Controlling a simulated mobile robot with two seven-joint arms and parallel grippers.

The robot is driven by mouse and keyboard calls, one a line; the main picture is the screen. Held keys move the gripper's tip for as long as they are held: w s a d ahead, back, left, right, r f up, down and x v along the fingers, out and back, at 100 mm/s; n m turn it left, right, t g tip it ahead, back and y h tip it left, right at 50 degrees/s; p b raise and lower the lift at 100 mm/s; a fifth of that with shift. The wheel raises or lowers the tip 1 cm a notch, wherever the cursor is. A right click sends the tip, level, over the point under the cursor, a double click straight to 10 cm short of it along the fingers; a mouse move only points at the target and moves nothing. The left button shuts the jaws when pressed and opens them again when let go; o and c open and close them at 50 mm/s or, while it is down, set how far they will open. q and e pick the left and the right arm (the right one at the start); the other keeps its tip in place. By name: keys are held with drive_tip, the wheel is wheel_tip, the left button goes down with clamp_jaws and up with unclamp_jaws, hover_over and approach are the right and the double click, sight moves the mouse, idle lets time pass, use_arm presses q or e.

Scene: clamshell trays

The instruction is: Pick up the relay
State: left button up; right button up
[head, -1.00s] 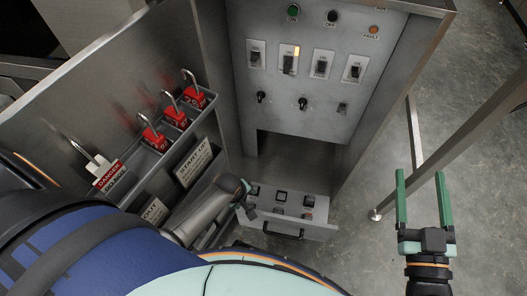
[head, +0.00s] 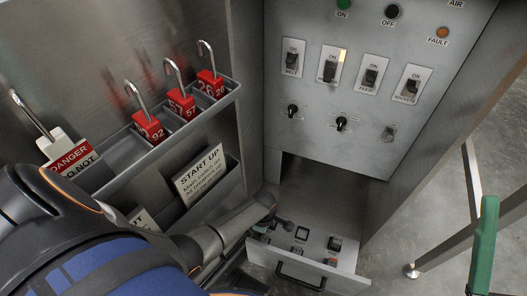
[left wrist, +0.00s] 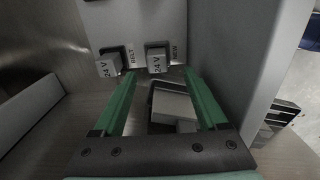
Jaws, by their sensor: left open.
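My left gripper (left wrist: 160,95) is open, with its two green fingers apart in the left wrist view. A pale grey block (left wrist: 172,105), apparently a relay, shows between the fingers; I cannot tell whether they touch it. Two grey relays marked 24 V, one beside the label BELT (left wrist: 108,65) and one to its right (left wrist: 157,61), sit beyond the fingertips. In the head view my left arm reaches to the left side of the open drawer (head: 345,279), and its fingers are hardly visible. One green finger of my right gripper (head: 483,245) shows at the right edge, away from the drawer.
The drawer holds several small dark parts and has a black handle (head: 300,277). Above it is a switch panel (head: 375,110). A rack (head: 215,105) with red padlocks and a START UP card (head: 200,175) stands left. A metal leg (head: 440,255) stands at right; bare floor lies around it.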

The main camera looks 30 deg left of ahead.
use_arm(q)
drive_tip(key=shift+w+a+f+b, duration=0.1)
drive_tip(key=shift+f+b, duration=1.3)
drive_tip(key=shift+f, duration=0.45)
drive_tip(key=shift+w+a+f+b, duration=0.1)
drive_tip(key=shift+f+b, duration=1.3)
drive_tip(key=shift+f, duration=0.4)
drive_tip(key=shift+r, duration=0.1)
use_arm(e)
wheel_tip(320, 180, down, 7)
drive_tip(key=shift+w+a+g, duration=0.2)
drive_tip(key=shift+a+g, duration=0.1)
drive_tip(key=shift+a, duration=0.15)
use_arm(q)
clamp_jaws()
use_arm(e)
drive_tip(key=shift+n, duration=0.3)
